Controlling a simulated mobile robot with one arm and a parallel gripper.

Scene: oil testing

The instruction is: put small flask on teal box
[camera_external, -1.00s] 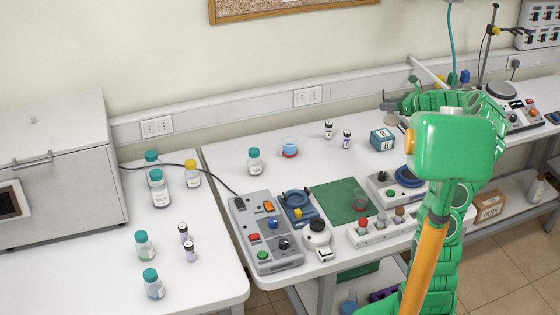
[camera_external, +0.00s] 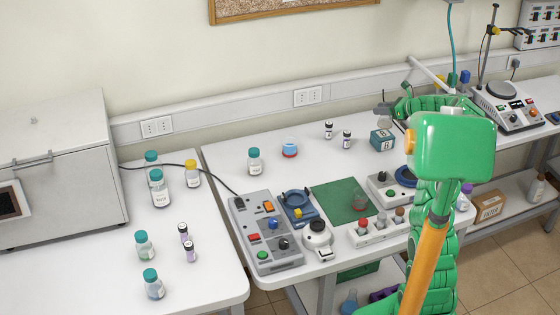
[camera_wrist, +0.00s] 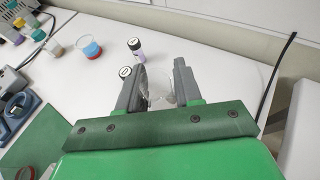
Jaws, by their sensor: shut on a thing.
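The teal box (camera_external: 382,141), marked B, stands at the back of the middle bench in the external view. My gripper (camera_external: 385,110) is just above it. In the wrist view my gripper (camera_wrist: 160,82) is shut on a small clear glass flask (camera_wrist: 158,92), which sits between the two grey fingers. The flask is faint in the external view, between the fingers and the top of the box; I cannot tell whether it touches the box. The box is hidden in the wrist view.
Two small vials (camera_external: 347,140) stand left of the box, with a beaker (camera_external: 289,149) further left. A green mat (camera_external: 343,199) and several instruments lie nearer the front edge. A hotplate (camera_external: 503,98) is at the right.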

